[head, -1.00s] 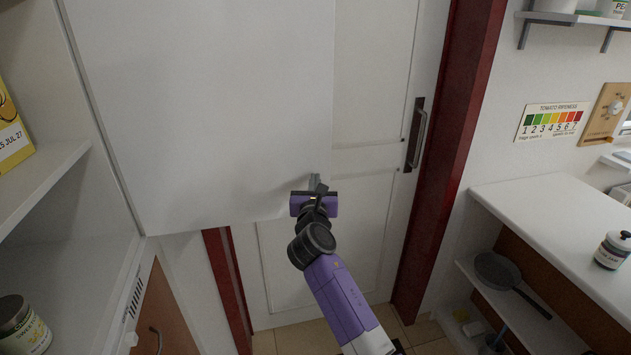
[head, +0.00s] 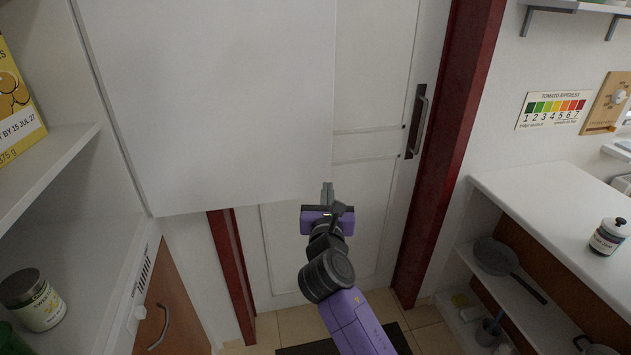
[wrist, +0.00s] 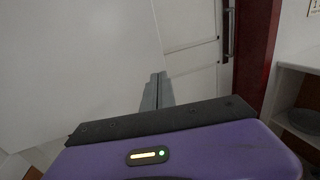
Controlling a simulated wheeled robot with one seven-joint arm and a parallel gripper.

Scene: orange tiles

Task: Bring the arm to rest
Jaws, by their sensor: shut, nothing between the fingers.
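My gripper (head: 327,190) is in front of the white door (head: 368,157), close to the lower right corner of a large white panel (head: 210,100). Its two grey fingers are together and hold nothing. In the wrist view the shut fingers (wrist: 157,90) point away from me toward the panel's edge and the door. My purple forearm reaches up from the bottom of the head view. The small gap between the fingertips and the panel cannot be judged.
Left are open shelves (head: 60,160) with a yellow box (head: 18,105) and a jar (head: 32,300). Right of the red door frame (head: 450,150) is a white counter (head: 560,200) with a bottle (head: 609,236), and a pan (head: 495,257) below it. Tiled floor lies below.

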